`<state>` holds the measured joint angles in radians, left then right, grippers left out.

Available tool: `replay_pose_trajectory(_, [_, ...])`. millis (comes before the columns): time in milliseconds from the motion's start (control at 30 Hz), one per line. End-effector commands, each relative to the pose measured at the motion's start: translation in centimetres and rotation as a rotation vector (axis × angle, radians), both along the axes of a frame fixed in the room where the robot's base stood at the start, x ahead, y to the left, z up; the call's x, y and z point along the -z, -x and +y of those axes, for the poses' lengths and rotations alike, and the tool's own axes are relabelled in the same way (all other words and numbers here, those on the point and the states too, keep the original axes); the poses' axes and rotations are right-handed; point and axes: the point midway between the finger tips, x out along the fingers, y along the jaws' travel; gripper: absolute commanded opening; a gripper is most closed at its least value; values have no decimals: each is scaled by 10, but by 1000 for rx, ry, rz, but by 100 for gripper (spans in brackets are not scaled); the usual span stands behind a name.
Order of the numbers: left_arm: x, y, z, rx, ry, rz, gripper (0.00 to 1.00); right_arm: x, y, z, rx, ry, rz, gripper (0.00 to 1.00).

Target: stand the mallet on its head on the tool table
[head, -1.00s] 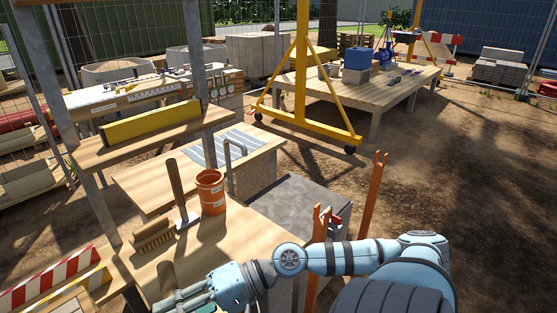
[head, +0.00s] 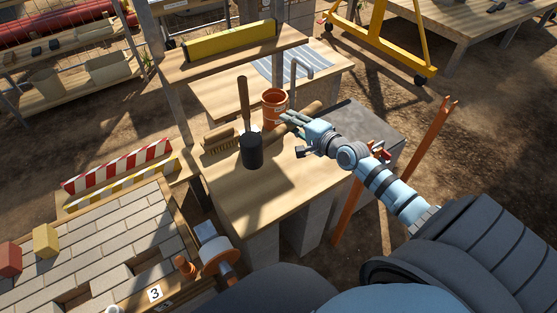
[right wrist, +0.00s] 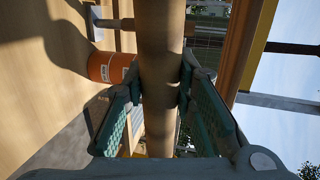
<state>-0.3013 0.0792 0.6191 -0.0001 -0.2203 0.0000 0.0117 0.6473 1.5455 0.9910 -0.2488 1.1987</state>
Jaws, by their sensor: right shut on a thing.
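The mallet's black head (head: 252,153) is over the tool table (head: 237,196), at the left end of its thick wooden handle (head: 310,108). My right gripper (head: 290,122) is shut around the handle, which lies roughly level. In the right wrist view the handle (right wrist: 160,45) runs between both green-padded fingers, clear of the table; the head is out of that view. I cannot tell if the head touches the table. My left gripper is not in view.
Behind the head stands a second tool with an upright wooden handle (head: 243,97) and pale head. A brush (head: 220,139) lies to its left and an orange bucket (head: 275,98) stands to its right. The table's near part is bare. A yellow level (head: 232,41) rests on the shelf behind.

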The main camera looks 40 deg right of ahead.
Motion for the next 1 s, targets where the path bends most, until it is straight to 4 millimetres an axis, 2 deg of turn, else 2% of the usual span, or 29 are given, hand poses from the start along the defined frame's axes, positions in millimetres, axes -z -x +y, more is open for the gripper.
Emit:
replay_pose_trajectory(33, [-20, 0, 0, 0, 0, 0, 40, -13, -8, -7, 44, -7, -5, 0])
replay_pose_trajectory(100, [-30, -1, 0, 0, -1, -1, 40, -11, -16, -15, 98, -7, -5, 0])
replay_pose_trajectory(233, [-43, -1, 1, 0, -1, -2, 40, -7, -27, -22, 164, -4, -3, 0])
replay_pose_trajectory(333, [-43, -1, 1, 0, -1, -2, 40, 2, -32, -23, 188, -2, -4, 0])
replay_pose_trajectory(467, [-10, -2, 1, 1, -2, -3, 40, 38, -33, -24, 194, 1, -3, 0])
replay_pose_trajectory(600, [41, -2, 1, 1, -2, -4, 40, 92, -32, -24, 194, 2, -3, 0])
replay_pose_trajectory(733, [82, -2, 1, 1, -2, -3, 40, 134, -32, -24, 194, 1, -3, 0])
replay_pose_trajectory(833, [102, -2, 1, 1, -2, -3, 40, 154, -32, -24, 194, 2, -4, 0])
replay_pose_trajectory(1000, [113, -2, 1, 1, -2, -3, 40, 165, -32, -24, 194, 1, -5, 0])
